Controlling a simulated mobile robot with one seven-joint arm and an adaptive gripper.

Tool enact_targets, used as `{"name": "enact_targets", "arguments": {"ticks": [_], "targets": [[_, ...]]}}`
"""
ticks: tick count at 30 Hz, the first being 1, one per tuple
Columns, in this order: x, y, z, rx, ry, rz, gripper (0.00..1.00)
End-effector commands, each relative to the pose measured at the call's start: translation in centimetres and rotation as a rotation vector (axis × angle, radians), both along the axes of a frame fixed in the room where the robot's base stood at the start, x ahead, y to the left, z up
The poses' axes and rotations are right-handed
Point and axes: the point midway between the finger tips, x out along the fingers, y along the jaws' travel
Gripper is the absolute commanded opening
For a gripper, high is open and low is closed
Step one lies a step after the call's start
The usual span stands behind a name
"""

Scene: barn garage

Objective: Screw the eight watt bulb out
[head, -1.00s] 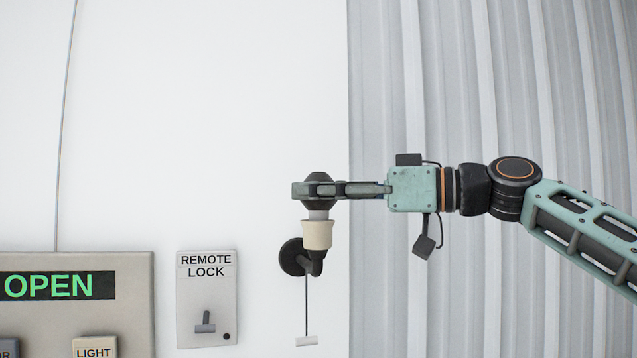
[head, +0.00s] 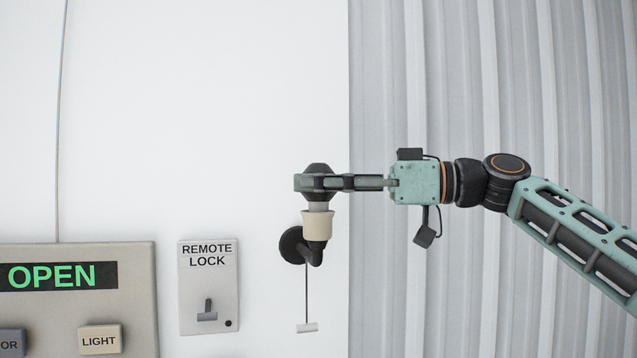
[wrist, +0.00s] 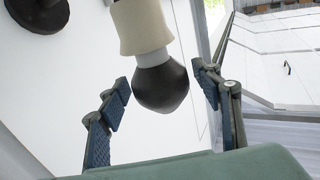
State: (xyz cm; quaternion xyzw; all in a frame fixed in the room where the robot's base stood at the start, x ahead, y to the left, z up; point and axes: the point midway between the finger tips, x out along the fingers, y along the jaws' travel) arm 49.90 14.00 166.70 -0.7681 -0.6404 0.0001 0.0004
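The bulb is dark with a pale neck and stands upright in a cream socket (head: 317,226) on a black wall bracket (head: 294,245). My gripper (head: 317,183) reaches in level from the right at the bulb's height. One finger crosses in front of the bulb in the head view and hides its middle. In the wrist view, the dark bulb (wrist: 160,86) sits between my two fingers (wrist: 162,88), with narrow gaps seeming to show on both sides. The fingers look open around it. Any wattage mark is not visible.
A pull cord with a white handle (head: 307,328) hangs below the socket. A remote lock switch plate (head: 208,287) and a panel with a green OPEN display (head: 52,275) are on the white wall to the left. Corrugated metal wall (head: 460,80) stands behind my arm.

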Motion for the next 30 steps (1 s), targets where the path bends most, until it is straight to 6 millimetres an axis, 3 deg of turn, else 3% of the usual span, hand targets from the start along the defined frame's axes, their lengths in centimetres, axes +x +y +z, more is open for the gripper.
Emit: {"name": "enact_targets", "arguments": {"ticks": [8, 30], "targets": [[-0.05, 0.01, -0.30, -0.003, -0.001, -0.025, 0.59], [-0.02, 0.04, -0.48, -0.004, -0.002, -0.324, 0.59]]}}
